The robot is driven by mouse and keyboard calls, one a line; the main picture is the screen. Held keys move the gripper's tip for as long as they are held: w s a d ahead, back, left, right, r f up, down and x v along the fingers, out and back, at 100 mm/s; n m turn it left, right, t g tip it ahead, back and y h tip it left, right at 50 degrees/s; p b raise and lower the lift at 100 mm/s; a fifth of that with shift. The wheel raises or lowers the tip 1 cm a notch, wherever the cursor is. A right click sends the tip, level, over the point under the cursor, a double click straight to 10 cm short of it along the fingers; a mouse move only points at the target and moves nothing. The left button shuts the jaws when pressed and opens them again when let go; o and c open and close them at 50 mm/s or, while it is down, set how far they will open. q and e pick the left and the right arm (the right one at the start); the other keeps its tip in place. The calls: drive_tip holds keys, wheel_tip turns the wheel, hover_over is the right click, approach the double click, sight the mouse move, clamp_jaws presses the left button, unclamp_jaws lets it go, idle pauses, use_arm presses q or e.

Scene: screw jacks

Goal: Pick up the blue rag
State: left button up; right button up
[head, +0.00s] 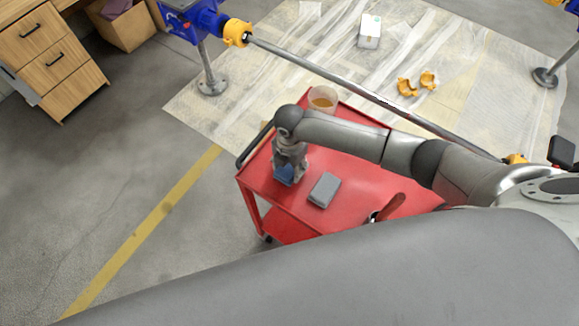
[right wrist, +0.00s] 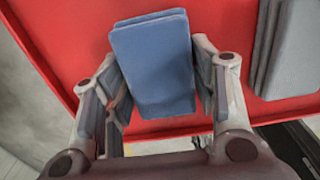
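The blue rag (head: 284,175) is a folded pad on the red cart top, near its left end in the head view. In the right wrist view the blue rag (right wrist: 153,60) lies between the fingers. My right gripper (head: 289,173) points down over it. In the right wrist view my right gripper (right wrist: 158,78) has its fingers spread, one on each side of the rag. Firm contact on both sides is not clear. My left gripper does not show.
The red cart (head: 358,175) also carries a grey folded pad (head: 324,189), a container with amber contents (head: 322,99) and a red-handled tool (head: 388,208). A long metal bar (head: 340,82) runs behind it. Wooden drawers (head: 50,55) stand far left. Floor left of the cart is clear.

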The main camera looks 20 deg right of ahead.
sight(290, 167)
drive_tip(key=shift+c, duration=1)
drive_tip(key=shift+w+r+b, duration=0.1)
drive_tip(key=shift+r+b, duration=0.25)
drive_tip(key=shift+r, duration=0.2)
drive_tip(key=shift+s+r+b, duration=0.15)
drive_tip(key=shift+r+b, duration=0.05)
drive_tip(key=shift+r, duration=0.45)
drive_tip(key=shift+s+r+b, duration=0.15)
drive_tip(key=shift+r, duration=0.45)
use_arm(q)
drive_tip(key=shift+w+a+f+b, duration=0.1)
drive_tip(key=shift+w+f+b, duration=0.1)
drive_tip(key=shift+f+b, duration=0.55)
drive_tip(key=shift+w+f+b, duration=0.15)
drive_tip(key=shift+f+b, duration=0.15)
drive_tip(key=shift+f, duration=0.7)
use_arm(e)
drive_tip(key=s+a+r, duration=0.1)
drive_tip(key=s+r, duration=0.8)
drive_tip(key=s, duration=0.4)
drive_tip(key=shift+s+r, duration=0.2)
drive_tip(key=shift+s, duration=0.1)
